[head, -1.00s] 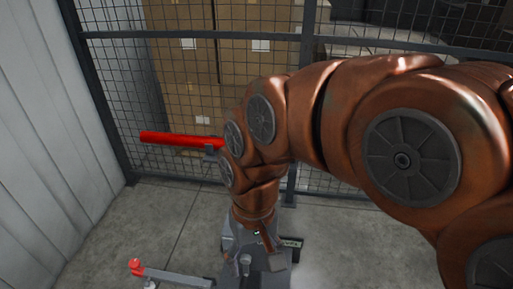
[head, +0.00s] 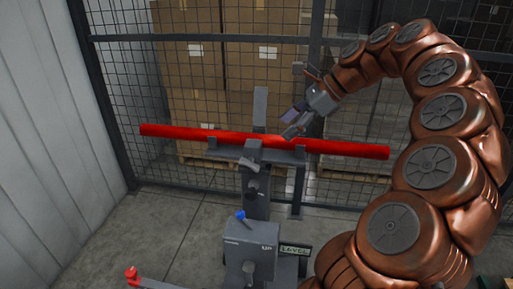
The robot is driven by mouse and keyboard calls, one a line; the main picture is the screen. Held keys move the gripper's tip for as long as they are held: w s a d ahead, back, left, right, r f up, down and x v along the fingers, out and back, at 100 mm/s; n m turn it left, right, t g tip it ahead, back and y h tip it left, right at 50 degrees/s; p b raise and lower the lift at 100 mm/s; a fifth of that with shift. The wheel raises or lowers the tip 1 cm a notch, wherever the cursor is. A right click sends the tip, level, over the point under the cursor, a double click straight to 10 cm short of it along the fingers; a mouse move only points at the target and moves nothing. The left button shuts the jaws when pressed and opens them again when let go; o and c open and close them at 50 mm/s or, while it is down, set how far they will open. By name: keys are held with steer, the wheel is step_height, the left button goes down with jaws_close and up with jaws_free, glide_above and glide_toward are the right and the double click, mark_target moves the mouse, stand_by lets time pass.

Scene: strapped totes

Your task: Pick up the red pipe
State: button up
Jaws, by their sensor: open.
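My gripper (head: 288,124) is open and empty. It hangs from the upper right, close to the pipe, a little right of the stand's upright post. The fingers appear just above or beside the pipe; I cannot tell whether they touch it.
A red-tipped bar (head: 150,282) shows at lower left. A wire mesh fence (head: 120,100) with stacked cartons (head: 200,70) behind it closes the back. A corrugated wall (head: 45,120) stands left.

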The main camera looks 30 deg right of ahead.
mark_target(279, 136)
steer(key=d+m, duration=0.1)
steer(key=d+f+m, duration=0.1)
steer(key=d, duration=0.1)
steer(key=shift+d+t, duration=0.25)
steer(key=shift+t, duration=0.15)
steer(key=shift+p+x, duration=0.3)
steer(key=shift+x, duration=1.1)
steer(key=shift+p+x, duration=0.85)
steer(key=shift+x, duration=1.5)
steer(key=shift+w+d, duration=0.1)
steer(key=shift+d, duration=0.05)
steer(key=shift+c, duration=0.3)
jaws_close()
